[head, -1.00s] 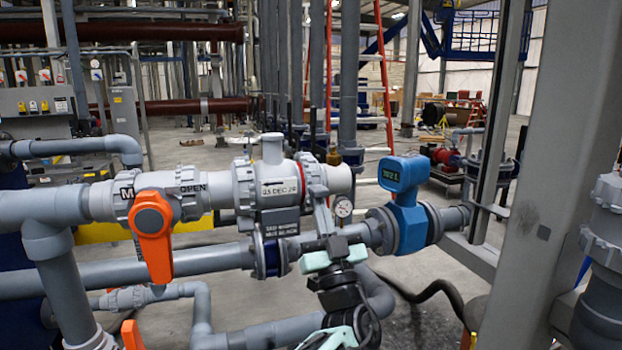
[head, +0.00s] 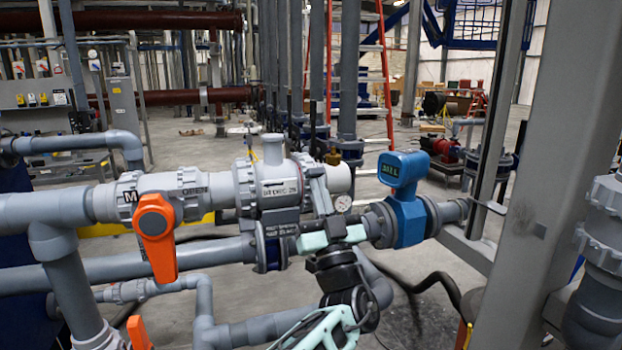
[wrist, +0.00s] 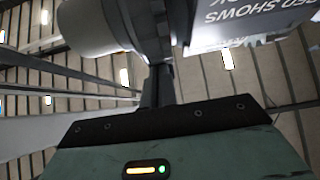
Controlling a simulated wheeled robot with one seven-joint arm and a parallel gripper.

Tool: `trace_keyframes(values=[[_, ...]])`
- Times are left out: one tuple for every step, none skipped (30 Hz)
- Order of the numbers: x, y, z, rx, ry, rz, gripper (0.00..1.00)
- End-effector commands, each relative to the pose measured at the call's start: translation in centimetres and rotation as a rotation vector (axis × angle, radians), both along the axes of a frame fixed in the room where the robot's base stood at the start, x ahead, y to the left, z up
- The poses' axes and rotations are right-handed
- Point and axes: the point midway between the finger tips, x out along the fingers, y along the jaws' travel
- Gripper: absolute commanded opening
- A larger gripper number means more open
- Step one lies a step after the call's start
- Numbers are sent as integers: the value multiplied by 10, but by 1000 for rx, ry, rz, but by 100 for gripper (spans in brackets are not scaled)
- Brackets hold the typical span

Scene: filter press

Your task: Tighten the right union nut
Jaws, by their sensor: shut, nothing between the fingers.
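The right union nut (head: 301,178) is a grey ribbed ring on the right end of the grey valve body (head: 277,190), beside a pale pipe stub (head: 339,178). My gripper (head: 315,174) is upright in front of the nut's right part and hides some of it. Its dark fingers are together and empty; contact with the nut cannot be told. In the wrist view, the fingers (wrist: 161,85) point up between a grey pipe end (wrist: 88,27) and an upside-down printed tag (wrist: 235,20). No red band is visible at the nut.
The orange-handled valve (head: 155,232) is left of the nut. A blue flow meter (head: 404,200) and small gauge (head: 342,203) stand to the right. A lower grey pipe (head: 180,262) runs behind my arm. A thick grey column (head: 540,190) bounds the right side.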

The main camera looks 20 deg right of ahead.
Motion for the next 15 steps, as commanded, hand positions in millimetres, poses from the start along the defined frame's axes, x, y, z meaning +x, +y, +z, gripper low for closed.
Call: trace_keyframes(values=[[0,1,8,1,-6,1,0],[1,1,10,1,-6,1,0],[2,1,13,1,-6,1,0],[2,1,14,1,-6,1,0],[3,2,16,2,-6,2,0],[3,2,17,1,-6,1,0],[3,2,18,1,-5,1,0],[4,2,18,1,-5,1,0],[4,2,18,1,-5,1,0],[4,2,19,1,-5,1,0],[4,2,19,1,-5,1,0],[5,2,20,1,-5,1,0],[6,2,21,1,-5,1,0],[6,2,22,2,-5,1,0],[8,3,25,2,-5,1,0]])
